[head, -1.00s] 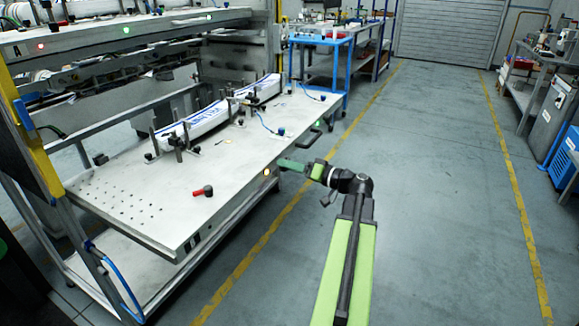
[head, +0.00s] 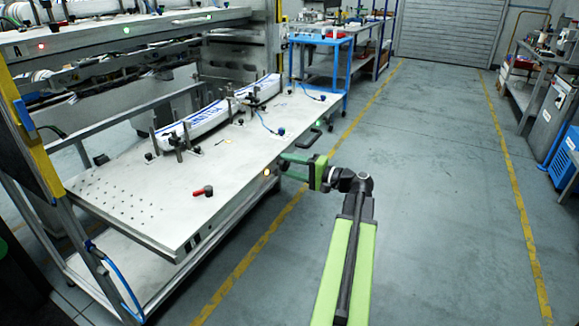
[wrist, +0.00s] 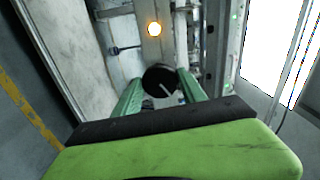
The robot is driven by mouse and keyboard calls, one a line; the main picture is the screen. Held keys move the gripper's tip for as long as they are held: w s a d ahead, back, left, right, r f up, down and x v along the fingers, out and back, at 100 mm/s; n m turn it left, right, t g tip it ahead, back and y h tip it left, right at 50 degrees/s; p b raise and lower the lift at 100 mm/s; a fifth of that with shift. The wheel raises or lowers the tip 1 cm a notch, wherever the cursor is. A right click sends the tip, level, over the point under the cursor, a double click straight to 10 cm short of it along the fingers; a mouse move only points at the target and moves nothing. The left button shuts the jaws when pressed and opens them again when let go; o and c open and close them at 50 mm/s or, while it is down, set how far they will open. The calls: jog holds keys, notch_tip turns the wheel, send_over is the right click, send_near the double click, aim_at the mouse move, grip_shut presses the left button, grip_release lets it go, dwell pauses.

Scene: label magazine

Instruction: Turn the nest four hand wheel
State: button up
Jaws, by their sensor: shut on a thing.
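A black round hand wheel (wrist: 160,78) with a pale line on its face shows in the wrist view, on the front edge of the bench. No nest number can be read on it. My gripper (wrist: 158,86) has its two green fingers on either side of the wheel and is shut on it. In the head view my gripper (head: 285,165) reaches the bench's right front edge, beside a lit amber lamp (head: 267,172). I cannot make out the wheel in the head view.
The bench top (head: 215,165) carries long white printed packs (head: 195,125) among dark posts, and a red-handled lever (head: 203,191). A black handle (head: 309,139) and a green lamp (head: 318,124) lie farther along the edge. The floor to the right is clear.

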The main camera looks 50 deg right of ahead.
jog(key=shift+m, duration=0.3)
jog(key=o, duration=1.4)
jog(key=shift+c, duration=0.2)
jog(key=v, duration=1.7)
jog(key=shift+s, duration=0.25)
